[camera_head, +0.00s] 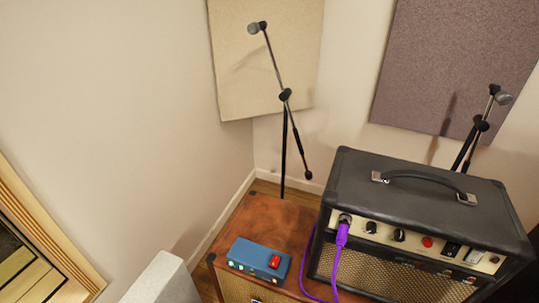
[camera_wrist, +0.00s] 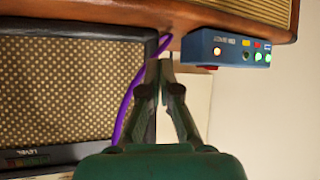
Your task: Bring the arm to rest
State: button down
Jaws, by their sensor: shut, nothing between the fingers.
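My gripper (camera_wrist: 159,68) shows only in the wrist view, with its green fingers together and nothing between them. That view appears upside down. The fingertips appear in front of a brown wooden cabinet edge (camera_wrist: 120,20), between a black amplifier (camera_wrist: 60,85) and a blue box (camera_wrist: 225,48); the distance to them is unclear. My gripper is not visible in the head view.
In the head view, the black amplifier (camera_head: 430,190) with a purple cable (camera_head: 341,236) plugged into its front panel stands on a brown cabinet (camera_head: 275,222). The blue box (camera_head: 257,258) with a red switch sits left of it. Two microphone stands (camera_head: 284,150) (camera_head: 470,140) rise behind.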

jog(key=s+d+r+t+y, duration=0.1)
jog(key=s+d+r, duration=0.15)
jog(key=s, duration=0.85)
jog(key=s+d+r+t+y, duration=0.15)
jog(key=s+d, duration=0.25)
jog(key=s, duration=0.7)
jog(key=s+d+r+t+h, duration=0.1)
jog(key=s+r, duration=0.5)
jog(key=r, duration=0.2)
jog(key=shift+s+h, duration=0.35)
jog(key=shift+s, duration=0.05)
